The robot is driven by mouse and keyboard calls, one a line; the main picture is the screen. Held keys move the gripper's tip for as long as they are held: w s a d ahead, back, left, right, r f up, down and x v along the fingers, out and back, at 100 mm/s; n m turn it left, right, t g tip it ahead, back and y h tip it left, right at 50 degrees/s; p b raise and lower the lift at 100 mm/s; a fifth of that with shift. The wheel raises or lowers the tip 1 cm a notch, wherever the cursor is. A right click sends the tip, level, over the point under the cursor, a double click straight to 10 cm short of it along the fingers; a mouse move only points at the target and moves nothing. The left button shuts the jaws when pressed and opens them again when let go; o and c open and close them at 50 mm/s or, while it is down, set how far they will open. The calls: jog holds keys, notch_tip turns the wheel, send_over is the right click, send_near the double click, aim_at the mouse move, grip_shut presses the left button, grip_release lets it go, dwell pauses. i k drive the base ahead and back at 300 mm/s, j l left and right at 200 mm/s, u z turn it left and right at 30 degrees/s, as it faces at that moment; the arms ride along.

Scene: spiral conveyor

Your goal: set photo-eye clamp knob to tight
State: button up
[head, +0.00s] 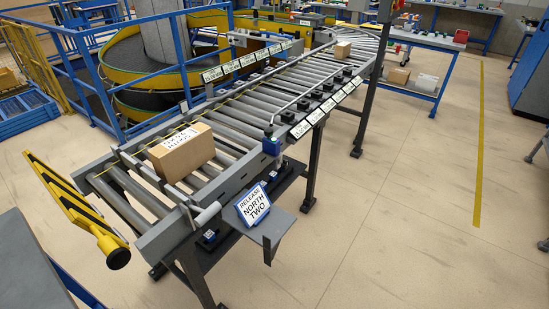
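My gripper is not in view. A small blue part (209,236) also sits low under the conveyor's near end.
A cardboard box (181,150) lies on the near rollers, and a smaller box (343,49) is farther along. A sign reading "RELEASE NORTH TWO" (253,206) stands on a side shelf. A yellow-black striped arm (72,200) juts out left. Floor at right (420,210) is clear.

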aim_at(285, 164)
jog(key=i+l, duration=0.85)
jog(key=i+j+u, duration=0.05)
jog(key=i, duration=0.05)
